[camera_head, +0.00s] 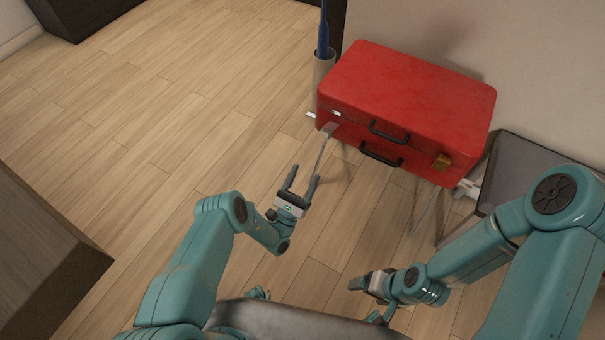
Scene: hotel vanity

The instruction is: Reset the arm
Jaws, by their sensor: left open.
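My left arm comes in from the lower left. Its gripper (302,182) is open and empty, with two dark fingers pointing up the picture toward the red suitcase (410,92). The gripper is apart from the suitcase, below and left of it in the picture. My right arm comes in from the right and bends back to the left. Its gripper (358,283) is low in the middle right, and I cannot make out its fingers well. The suitcase is closed, with two black handles and a brass latch on its front.
The suitcase rests on a low rack whose light ends show at its sides. A grey bin (323,70) with a blue item (323,30) stands left of it. A dark table (525,160) is at the right. Dark furniture (40,255) fills the lower left. Wooden floor between is clear.

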